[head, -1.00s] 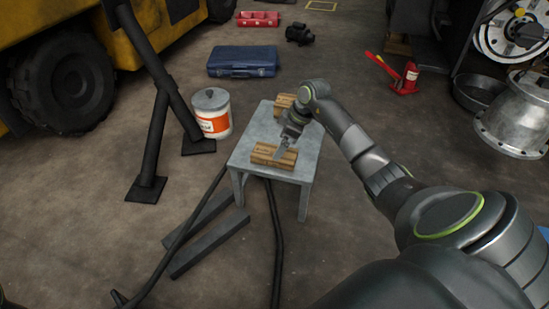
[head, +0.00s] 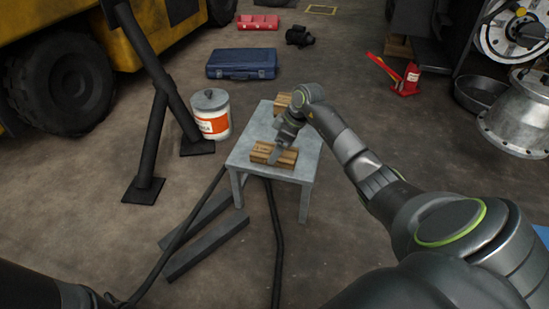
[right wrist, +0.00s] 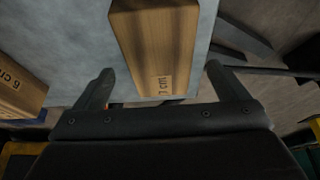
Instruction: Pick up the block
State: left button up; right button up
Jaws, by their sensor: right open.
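A wooden block (head: 268,153) lies near the front edge of a small grey metal table (head: 241,158). In the right wrist view this block (right wrist: 155,45) carries a "7 cm" mark, and its near end faces the space between my fingers. My right gripper (right wrist: 160,70) is open, with one finger to each side of the block and visible gaps on both sides. In the head view my right gripper (head: 278,146) is over the block and partly hides it. A second wooden block (head: 282,101) is at the table's back; a block marked "6 cm" (right wrist: 15,88) shows at the left in the wrist view.
A white bucket with an orange label (head: 211,115) stands left of the table. Dark beams (head: 205,245) and black cables lie on the floor in front. A blue case (head: 242,63) and a red jack (head: 408,80) are farther back. The yellow forklift (head: 120,30) is at upper left.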

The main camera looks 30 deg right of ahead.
jog(key=shift+b+x, duration=0.8)
jog(key=shift+x, duration=0.75)
jog(key=shift+c, duration=0.2)
jog(key=c, duration=1.1)
